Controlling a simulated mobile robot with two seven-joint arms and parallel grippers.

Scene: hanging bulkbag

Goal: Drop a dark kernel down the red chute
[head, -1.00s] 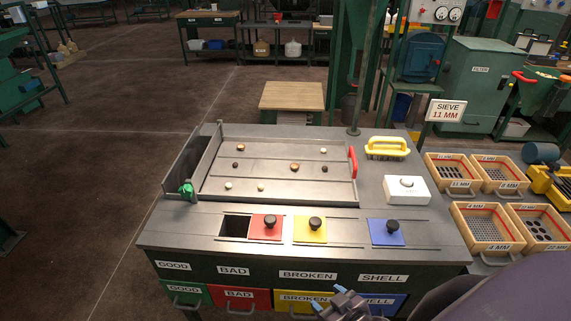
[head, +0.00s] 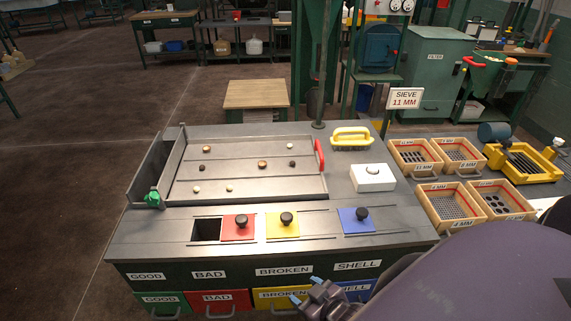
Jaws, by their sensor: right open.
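Two dark kernels lie on the grey sorting tray (head: 245,180), a left one (head: 202,166) and a right one (head: 291,163). Brown kernels (head: 262,165) and pale kernels (head: 229,188) lie spread around them. The red chute's lid (head: 238,229), with a black knob, sits just right of an open dark hole (head: 206,229) above the BAD label. My right gripper (head: 303,290), with blue fingertips, is open and empty at the table's front edge, before the BROKEN drawer. It is well away from the kernels. My left gripper is out of view.
Yellow (head: 282,226) and blue (head: 356,221) lids lie right of the red one. A yellow-handled brush (head: 351,138) and white box (head: 372,178) stand right of the tray. Sieve boxes (head: 450,205) stand at right.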

